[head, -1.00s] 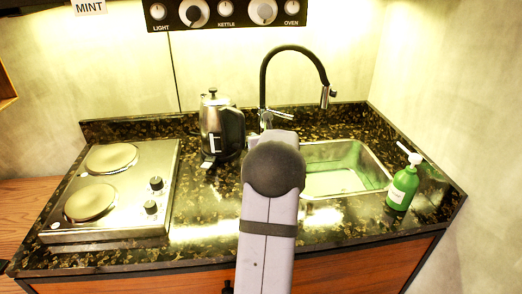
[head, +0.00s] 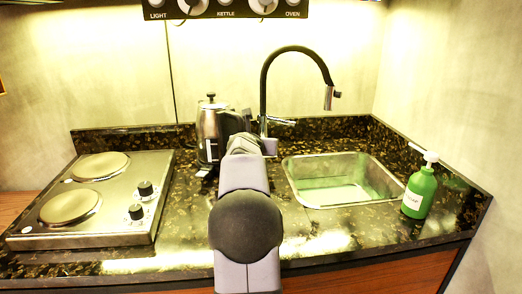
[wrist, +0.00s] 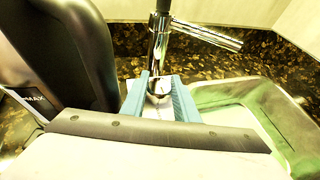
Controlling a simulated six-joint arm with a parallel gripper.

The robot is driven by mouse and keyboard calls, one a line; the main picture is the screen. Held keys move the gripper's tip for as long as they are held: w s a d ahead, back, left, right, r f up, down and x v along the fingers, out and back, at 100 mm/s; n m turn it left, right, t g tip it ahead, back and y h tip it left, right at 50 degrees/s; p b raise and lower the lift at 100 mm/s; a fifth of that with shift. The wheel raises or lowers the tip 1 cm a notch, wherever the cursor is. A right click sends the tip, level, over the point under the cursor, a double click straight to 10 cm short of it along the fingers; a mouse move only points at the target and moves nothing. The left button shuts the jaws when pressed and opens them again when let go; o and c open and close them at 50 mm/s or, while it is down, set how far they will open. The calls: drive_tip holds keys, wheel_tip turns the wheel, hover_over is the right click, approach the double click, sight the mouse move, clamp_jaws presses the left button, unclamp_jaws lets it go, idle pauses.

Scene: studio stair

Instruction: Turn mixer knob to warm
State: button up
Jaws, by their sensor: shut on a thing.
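The black tap (head: 263,80) with a chrome base stands behind the sink. In the wrist view its chrome body (wrist: 159,45) is upright, and a thin chrome lever (wrist: 208,35) sticks out to the right. The lever also shows in the head view (head: 282,121). My gripper (wrist: 158,90) has its blue fingers on both sides of a rounded chrome part low on the tap and is shut on it. I cannot tell whether this part is the mixer knob itself. In the head view my arm hides the fingertips and the foot of the tap.
A kettle (head: 208,128) stands close on the left of my gripper; its dark handle (wrist: 85,50) fills the wrist view's left. The steel sink (head: 300,185) is on the right, with a green soap bottle (head: 419,195) beyond. A two-plate hob (head: 110,210) lies left.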

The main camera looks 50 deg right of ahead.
drive_tip(key=shift+r, duration=0.1)
idle(0.3)
drive_tip(key=o, duration=1.1)
drive_tip(key=shift+c, duration=0.2)
wheel_tip(320, 180, up, 10)
drive_tip(key=p, duration=0.7)
